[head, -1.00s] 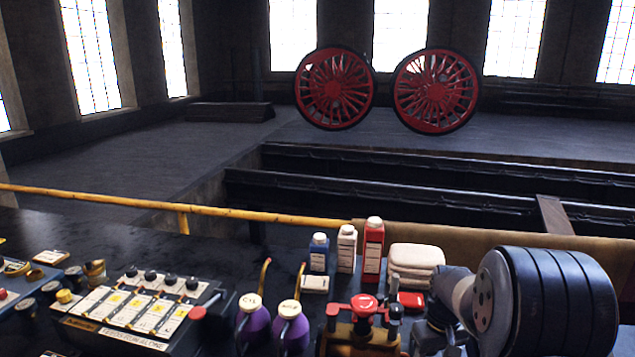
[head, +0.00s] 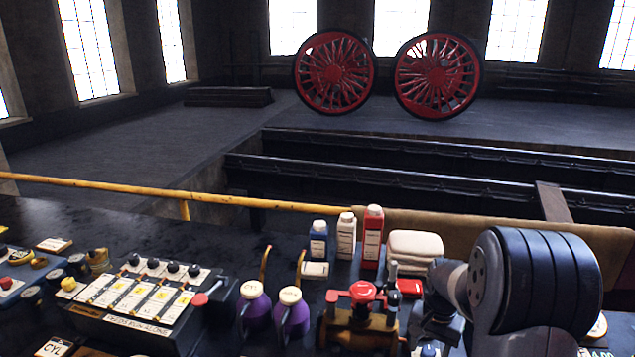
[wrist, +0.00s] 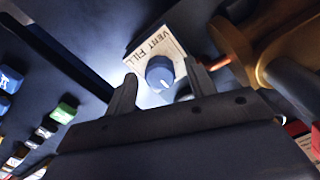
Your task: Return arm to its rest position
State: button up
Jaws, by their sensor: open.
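My gripper (wrist: 160,70) shows in the wrist view with its two dark fingers apart and nothing held between them. A blue knob (wrist: 159,72) with a white pointer mark lies beyond the fingertips, in the gap between them as seen. A label reading "VENT FILL" (wrist: 155,47) is beside the knob. I cannot tell how far the fingertips are from the knob. In the head view my arm (head: 545,280) fills the lower right, bent over the bench, and the fingers cannot be made out there.
A brass valve with a red handle (head: 362,293) stands just left of my arm. Purple oil cans (head: 292,315), a red bottle (head: 372,237), folded cloths (head: 414,248) and a switch box (head: 140,305) crowd the bench. A yellow rail (head: 250,210) runs behind.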

jog(key=m, duration=0.3)
jog(key=shift+r+p, duration=0.1)
jog(key=shift+p, duration=0.3)
notch_tip(320, 180, up, 10)
jog(key=b, duration=0.1)
